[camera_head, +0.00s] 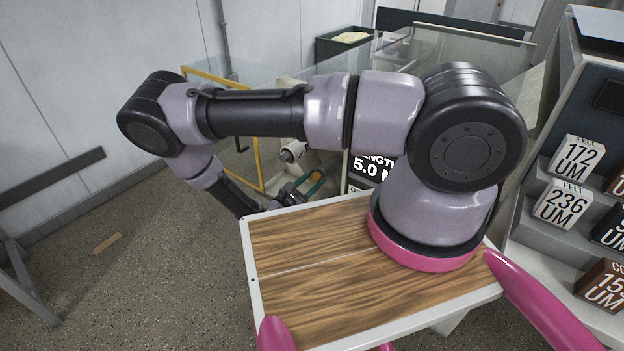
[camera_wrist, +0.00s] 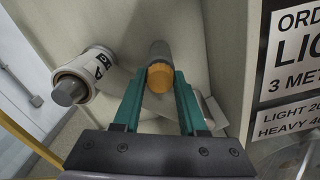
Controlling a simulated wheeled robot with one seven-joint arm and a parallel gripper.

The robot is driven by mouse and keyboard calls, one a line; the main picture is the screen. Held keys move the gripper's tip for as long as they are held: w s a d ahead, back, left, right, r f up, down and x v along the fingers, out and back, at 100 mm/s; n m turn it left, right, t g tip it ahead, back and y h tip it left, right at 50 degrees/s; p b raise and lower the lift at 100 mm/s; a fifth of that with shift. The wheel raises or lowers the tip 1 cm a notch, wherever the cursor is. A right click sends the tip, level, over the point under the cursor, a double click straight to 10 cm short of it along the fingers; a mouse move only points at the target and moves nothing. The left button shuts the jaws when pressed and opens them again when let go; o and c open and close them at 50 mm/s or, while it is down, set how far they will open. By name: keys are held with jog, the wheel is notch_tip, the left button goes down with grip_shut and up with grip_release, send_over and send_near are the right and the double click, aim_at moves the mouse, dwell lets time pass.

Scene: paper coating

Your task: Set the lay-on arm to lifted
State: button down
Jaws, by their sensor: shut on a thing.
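In the wrist view, my gripper (camera_wrist: 164,82) has its two green fingers shut on a grey handle with an orange end (camera_wrist: 159,77). The handle sticks out from a pale machine panel. It appears to be the lay-on arm's handle; the rest of that arm is not clear behind the fingers. In the head view, my gripper (camera_head: 306,186) is low at the machine front, partly hidden by my own arm. A small orange spot shows by its fingertips. Whether the lay-on arm is lifted or lowered cannot be told.
A white roll on a grey core (camera_wrist: 84,77) sticks out left of the handle. An order sign (camera_wrist: 292,70) is on the right. A yellow-framed clear guard (camera_head: 232,130) stands left of the machine. A rack of labelled blocks (camera_head: 565,203) stands at the right.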

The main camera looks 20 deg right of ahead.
jog(key=shift+f, duration=0.1)
jog(key=c, duration=0.7)
grip_release()
jog(key=shift+c, duration=0.2)
jog(key=shift+a, duration=0.1)
jog(key=v, duration=1)
jog(key=shift+s+a, duration=0.25)
jog(key=shift+s, duration=0.05)
